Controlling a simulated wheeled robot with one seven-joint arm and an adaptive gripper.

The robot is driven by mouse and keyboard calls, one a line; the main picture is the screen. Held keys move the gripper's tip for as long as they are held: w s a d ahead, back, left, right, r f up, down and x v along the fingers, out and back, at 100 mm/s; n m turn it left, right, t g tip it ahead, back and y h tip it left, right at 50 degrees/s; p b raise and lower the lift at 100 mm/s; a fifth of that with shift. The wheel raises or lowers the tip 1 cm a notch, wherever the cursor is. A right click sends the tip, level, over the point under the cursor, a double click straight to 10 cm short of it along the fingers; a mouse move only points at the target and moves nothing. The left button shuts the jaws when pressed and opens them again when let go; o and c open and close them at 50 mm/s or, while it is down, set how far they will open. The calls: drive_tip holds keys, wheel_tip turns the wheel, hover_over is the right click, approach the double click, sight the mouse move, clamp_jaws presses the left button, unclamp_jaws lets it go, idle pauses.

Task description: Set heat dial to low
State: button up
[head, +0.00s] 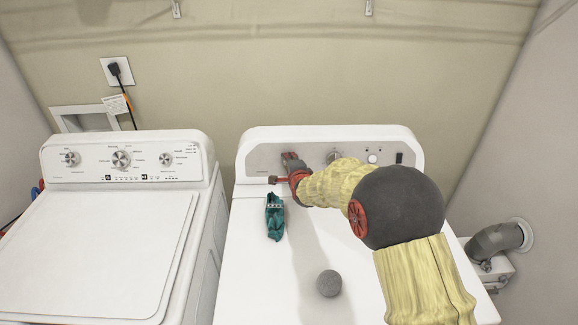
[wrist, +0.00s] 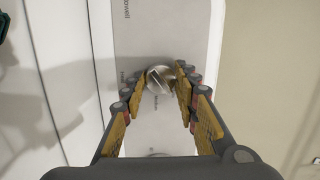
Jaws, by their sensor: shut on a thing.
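The heat dial, a round silver knob (wrist: 160,82) on the pale control panel (wrist: 208,40), sits between my fingertips in the wrist view. My gripper (wrist: 163,76) is shut on this knob, one finger at each side. Another knob (head: 333,157) shows further right on that panel, partly behind my arm.
A teal crumpled item (head: 275,215) and a grey ball (head: 329,283) lie on the right machine's white top (head: 250,285). A white washer (head: 100,250) with several knobs stands to the left. A grey duct (head: 500,240) is at the right wall. The wall rises close behind the panel.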

drive_tip(key=shift+n, duration=0.4)
drive_tip(key=o, duration=1)
drive_tip(key=shift+o, duration=0.8)
drive_tip(key=shift+s, duration=0.1)
drive_tip(key=v, duration=1.2)
